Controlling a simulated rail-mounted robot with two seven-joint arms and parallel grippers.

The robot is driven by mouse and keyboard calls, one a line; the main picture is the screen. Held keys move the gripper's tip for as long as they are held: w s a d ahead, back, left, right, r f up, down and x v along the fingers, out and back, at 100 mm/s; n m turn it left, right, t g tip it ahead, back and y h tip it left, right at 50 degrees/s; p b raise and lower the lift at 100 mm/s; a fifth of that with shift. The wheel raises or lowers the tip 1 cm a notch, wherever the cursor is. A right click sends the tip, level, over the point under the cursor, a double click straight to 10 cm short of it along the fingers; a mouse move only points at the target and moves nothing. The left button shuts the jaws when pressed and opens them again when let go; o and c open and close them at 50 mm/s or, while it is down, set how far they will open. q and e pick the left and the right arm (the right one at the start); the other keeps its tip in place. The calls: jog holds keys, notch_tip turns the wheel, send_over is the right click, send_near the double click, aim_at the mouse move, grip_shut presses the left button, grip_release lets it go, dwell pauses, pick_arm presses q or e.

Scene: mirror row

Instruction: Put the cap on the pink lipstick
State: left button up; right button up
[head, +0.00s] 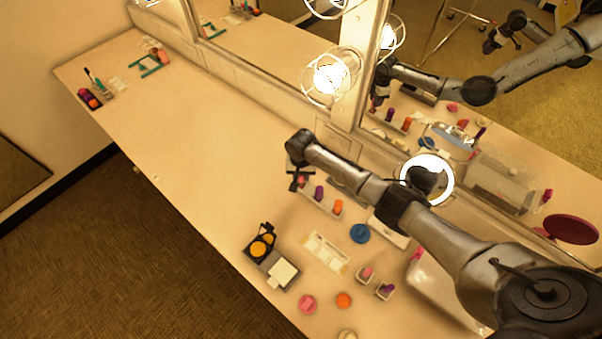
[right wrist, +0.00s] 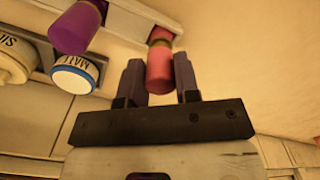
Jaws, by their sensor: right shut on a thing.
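My right gripper (head: 298,180) is at the left end of a pale rack (head: 312,203) in front of the mirror. In the right wrist view its two fingers (right wrist: 160,78) are shut on a pink cylinder (right wrist: 159,70), one finger on each side. A gold band shows at the cylinder's far end, by the rack. I cannot tell whether that end still touches the rack, or whether it is the cap or the lipstick. A small pink piece (head: 367,272) stands in a pale holder further right. My left gripper is not in direct view.
Purple (head: 319,193) and orange (head: 338,207) cylinders stand in the rack beside my gripper. The mirror (head: 450,60) is behind; the left counter is largely clear.

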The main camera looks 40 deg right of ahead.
jog(key=shift+f, duration=0.35)
dwell(0.7)
dwell(0.6)
jog(key=shift+f, duration=0.2)
jog(key=o, duration=1.4)
jog(key=shift+o, duration=0.2)
jog(key=shift+r+p, duration=0.15)
jog(key=shift+p, duration=0.25)
jog(key=shift+r+p, duration=1.2)
jog(key=shift+p, duration=0.15)
jog(key=shift+r+p, duration=2.2)
jog(key=shift+p, duration=0.3)
